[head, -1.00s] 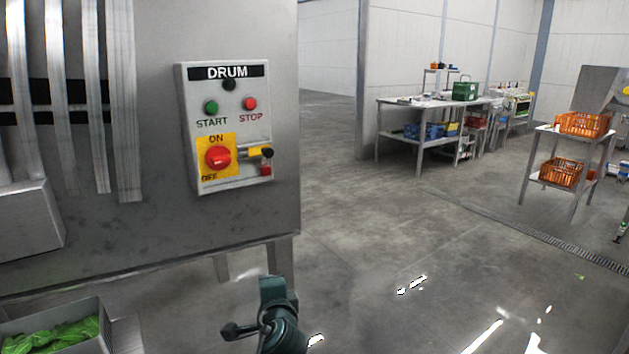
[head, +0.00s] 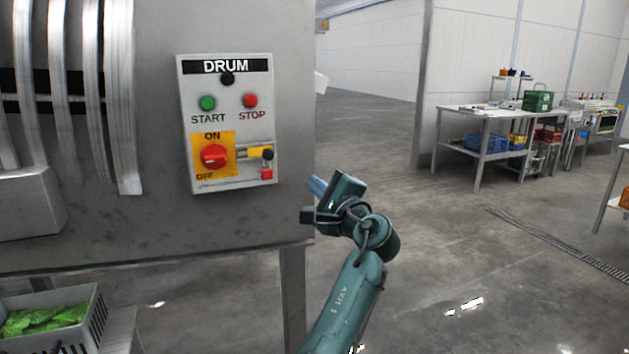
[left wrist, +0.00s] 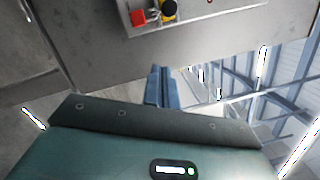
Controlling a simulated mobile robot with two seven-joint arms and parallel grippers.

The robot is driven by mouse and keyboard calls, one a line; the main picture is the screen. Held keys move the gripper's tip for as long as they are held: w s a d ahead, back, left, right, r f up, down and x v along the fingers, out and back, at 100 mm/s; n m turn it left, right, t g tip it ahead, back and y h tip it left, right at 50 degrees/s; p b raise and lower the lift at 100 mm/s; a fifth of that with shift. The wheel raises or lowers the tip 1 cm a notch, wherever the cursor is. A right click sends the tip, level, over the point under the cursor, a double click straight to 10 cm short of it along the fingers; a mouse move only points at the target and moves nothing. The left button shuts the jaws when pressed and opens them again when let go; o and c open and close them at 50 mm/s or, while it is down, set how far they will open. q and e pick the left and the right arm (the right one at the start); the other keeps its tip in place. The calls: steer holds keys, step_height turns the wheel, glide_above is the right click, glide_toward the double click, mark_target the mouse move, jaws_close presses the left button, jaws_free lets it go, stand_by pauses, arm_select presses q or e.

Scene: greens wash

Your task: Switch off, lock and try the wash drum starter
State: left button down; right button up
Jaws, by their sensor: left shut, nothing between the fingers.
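The drum starter (head: 228,112) is a pale grey box on the machine's steel side, labelled DRUM. It has a black knob (head: 227,79) on top, a green START button (head: 208,103) and a red STOP button (head: 250,101). The red rotary switch (head: 214,156) sits on a yellow plate marked ON and OFF; its handle looks roughly level. To its right are a yellow piece with a black end (head: 267,153) and a small red block (head: 267,174). My left gripper (head: 316,186) is shut and empty, right of and below the starter. Its fingertips (left wrist: 162,86) point towards the starter's edge (left wrist: 172,22).
A grey crate of green leaves (head: 60,304) stands at lower left. A worktable with bins (head: 484,122) is far back right. The floor between is open.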

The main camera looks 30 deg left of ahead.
mark_target(255, 157)
arm_select(q)
steer(key=w+a+r+p, duration=0.2)
steer(key=a, duration=0.7)
steer(key=shift+r, duration=0.35)
arm_select(e)
steer(key=shift+d+r, duration=0.2)
steer(key=shift+r, duration=0.4)
steer(key=shift+n, duration=0.3)
